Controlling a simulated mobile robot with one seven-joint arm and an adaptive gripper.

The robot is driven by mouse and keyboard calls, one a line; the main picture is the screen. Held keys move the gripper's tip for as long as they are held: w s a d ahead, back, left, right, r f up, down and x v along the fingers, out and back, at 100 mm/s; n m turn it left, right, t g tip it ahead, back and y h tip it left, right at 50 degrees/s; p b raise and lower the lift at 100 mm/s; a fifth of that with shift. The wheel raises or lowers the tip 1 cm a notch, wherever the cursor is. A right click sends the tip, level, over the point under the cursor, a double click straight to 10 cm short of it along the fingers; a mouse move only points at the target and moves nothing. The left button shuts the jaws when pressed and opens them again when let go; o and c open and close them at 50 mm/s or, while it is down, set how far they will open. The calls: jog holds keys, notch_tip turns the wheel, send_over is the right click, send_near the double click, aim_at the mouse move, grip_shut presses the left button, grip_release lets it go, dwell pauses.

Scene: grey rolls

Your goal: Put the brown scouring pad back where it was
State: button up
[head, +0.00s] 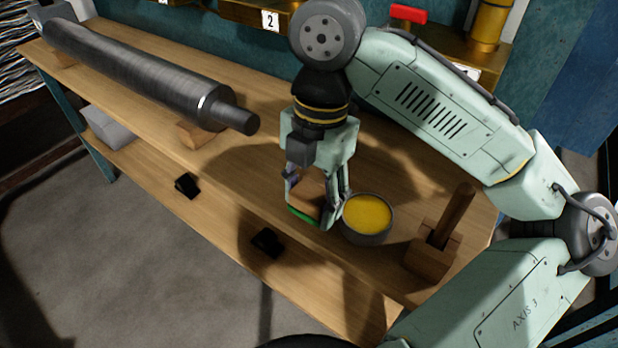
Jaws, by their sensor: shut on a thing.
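The brown scouring pad (308,196) has a green underside and is between the fingers of my gripper (311,205). My gripper points down over the wooden bench (185,120) and is shut on the pad. The pad is low, just left of a dark bowl (367,238) with yellow contents. I cannot tell whether the pad touches the bench top or hangs slightly above it. Its upper part is partly hidden by my gripper.
A large grey roll (140,70) lies at the back left on wooden supports (197,134). A wooden block with an upright handle (436,250) stands on the right. Two small black items (268,242) are at the front. A red item (408,14) shows behind my arm.

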aim_at(307, 179)
jog(key=w, duration=0.7)
jog(key=shift+w+a+f+p, duration=0.25)
jog(key=shift+a+f+p, duration=0.05)
jog(key=shift+f+p, duration=0.05)
jog(key=shift+f, duration=1.75)
jog(key=shift+f, duration=0.15)
jog(key=o, duration=1.1)
notch_tip(307, 179, up, 12)
jog(key=w+p, duration=0.1)
jog(key=shift+d, duration=0.45)
jog(key=shift+w, duration=0.1)
